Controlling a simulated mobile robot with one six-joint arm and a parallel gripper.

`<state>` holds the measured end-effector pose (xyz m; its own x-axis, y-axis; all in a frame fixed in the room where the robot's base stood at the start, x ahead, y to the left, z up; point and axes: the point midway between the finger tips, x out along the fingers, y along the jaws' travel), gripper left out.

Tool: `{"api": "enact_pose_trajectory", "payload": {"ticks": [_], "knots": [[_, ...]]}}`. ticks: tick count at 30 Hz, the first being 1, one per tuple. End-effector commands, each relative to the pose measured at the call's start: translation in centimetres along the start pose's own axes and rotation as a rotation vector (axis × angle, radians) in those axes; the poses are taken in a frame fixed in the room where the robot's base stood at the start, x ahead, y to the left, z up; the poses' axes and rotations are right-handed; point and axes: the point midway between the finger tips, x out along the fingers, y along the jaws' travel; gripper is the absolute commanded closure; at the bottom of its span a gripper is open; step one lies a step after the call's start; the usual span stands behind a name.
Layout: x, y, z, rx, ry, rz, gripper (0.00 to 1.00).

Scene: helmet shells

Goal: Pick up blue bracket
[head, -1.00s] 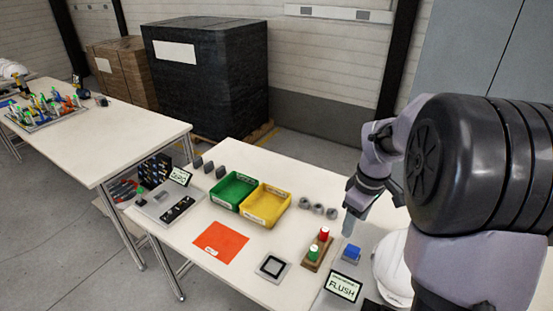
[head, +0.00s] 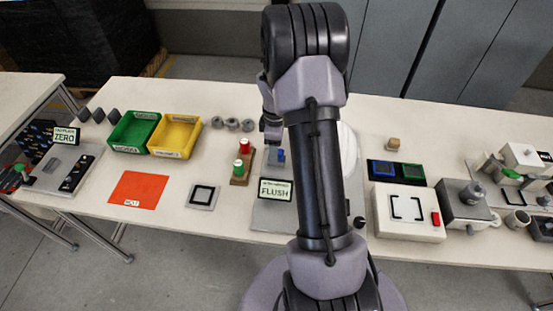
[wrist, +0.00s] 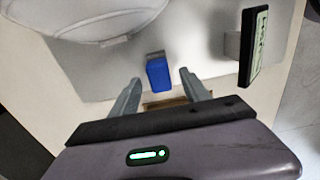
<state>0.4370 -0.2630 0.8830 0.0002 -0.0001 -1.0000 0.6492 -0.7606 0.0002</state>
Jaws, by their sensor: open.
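The blue bracket (wrist: 159,74) sits on a light grey plate, beside the white helmet shell (wrist: 95,15) in the wrist view. In the head view the bracket (head: 281,155) is a small blue patch left of my arm. My gripper (wrist: 160,80) is open. In the wrist view its two fingers lie left and right of the bracket, with gaps to both; nothing is held. Whether the fingertips are at the bracket's height is hard to tell. In the head view my arm hides most of the gripper and part of the helmet shell (head: 349,150).
A FLUSH display (head: 275,190) stands near the bracket. Left of it is a wooden block with red and green knobs (head: 240,170). Green (head: 134,132) and yellow (head: 175,136) bins stand farther left. A white box with a red button (head: 407,212) is on the right.

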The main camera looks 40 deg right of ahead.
Motion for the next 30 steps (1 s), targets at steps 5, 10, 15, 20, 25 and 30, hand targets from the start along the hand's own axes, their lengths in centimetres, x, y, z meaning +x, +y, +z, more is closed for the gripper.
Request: {"api": "enact_pose_trajectory", "payload": {"ticks": [5,10,15,20,25,30], "knots": [[1.7,0.0,0.0,0.000,0.000,0.000,0.45],[1.6,0.0,0.0,0.000,0.000,0.000,0.59],[1.6,0.0,0.0,0.000,0.000,0.000,0.93],[1.6,0.0,0.0,0.000,0.000,0.000,1.00],[0.2,0.0,0.0,0.000,0.000,0.002,1.00],[-4.6,0.0,0.0,0.001,0.000,0.003,1.00]]}}
